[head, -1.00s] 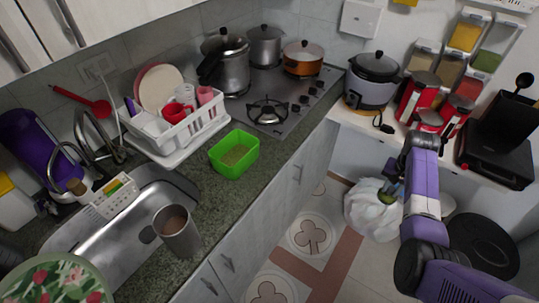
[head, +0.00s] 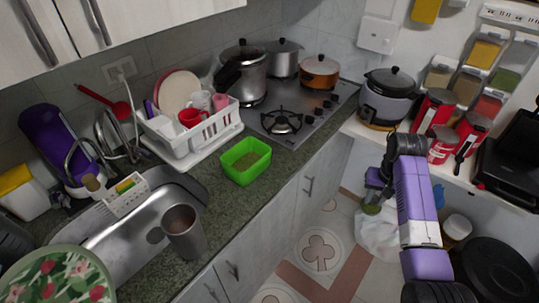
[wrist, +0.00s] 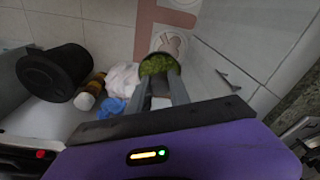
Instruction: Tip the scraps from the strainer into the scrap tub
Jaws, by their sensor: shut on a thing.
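My gripper (wrist: 161,84) is shut on a small round strainer (wrist: 177,68), whose top is filled with green scraps (wrist: 157,65) in the wrist view. In the head view, my gripper (head: 374,190) holds the strainer (head: 371,209) low at the right, in front of a white bag and away from the counter. The strainer looks roughly upright there. A bright green rectangular tub (head: 234,177), apparently the scrap tub, stands on the counter, left of my gripper. Some brownish matter lies in its bottom.
A white dish rack (head: 205,140) is behind the tub, and the hob (head: 300,110) lies beyond. A white bag (head: 385,240) and a black bin (head: 490,270) are on the right.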

